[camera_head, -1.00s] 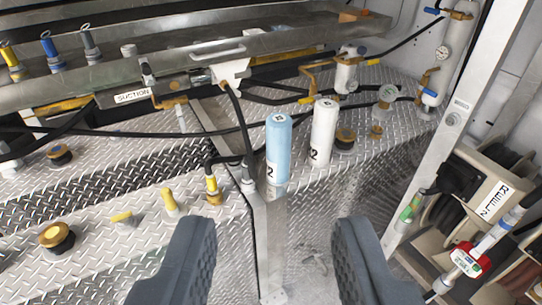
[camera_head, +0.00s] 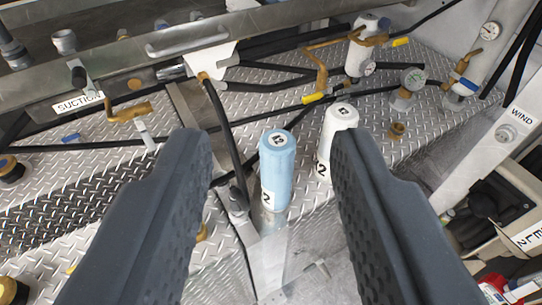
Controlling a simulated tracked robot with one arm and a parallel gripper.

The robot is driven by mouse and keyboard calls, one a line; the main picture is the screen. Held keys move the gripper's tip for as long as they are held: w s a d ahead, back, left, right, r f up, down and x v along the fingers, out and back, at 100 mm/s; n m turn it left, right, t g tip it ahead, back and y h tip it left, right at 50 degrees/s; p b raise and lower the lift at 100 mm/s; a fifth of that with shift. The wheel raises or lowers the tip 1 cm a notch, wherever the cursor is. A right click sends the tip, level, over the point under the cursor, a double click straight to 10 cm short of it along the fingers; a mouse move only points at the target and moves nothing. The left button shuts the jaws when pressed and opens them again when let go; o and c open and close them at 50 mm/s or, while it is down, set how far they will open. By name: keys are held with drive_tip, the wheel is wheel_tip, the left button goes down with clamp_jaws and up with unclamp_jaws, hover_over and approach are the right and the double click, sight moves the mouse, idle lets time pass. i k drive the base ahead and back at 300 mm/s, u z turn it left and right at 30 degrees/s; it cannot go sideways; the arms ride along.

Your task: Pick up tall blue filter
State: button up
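The tall blue filter (camera_head: 277,165) is a light blue cylinder with a white label near its base. It stands upright on the diamond-plate deck, near its front edge. A white filter (camera_head: 333,132) of similar shape stands just behind it to the right, partly hidden by the right finger. My gripper (camera_head: 265,150) is open, with one dark finger on each side of the blue filter in the picture. There is a visible gap on both sides, and nothing is held. I cannot tell whether the fingertips are level with the filter in depth.
A black hose (camera_head: 228,135) runs down just left of the blue filter. Brass valves and a gauge (camera_head: 413,79) stand behind to the right.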

sight(277, 147)
drive_tip(key=z, duration=0.05)
drive_tip(key=k, duration=1.05)
drive_tip(key=u, duration=0.5)
drive_tip(key=i, duration=1.2)
drive_tip(key=z, duration=0.7)
drive_tip(key=i, duration=0.6)
drive_tip(key=z, duration=0.5)
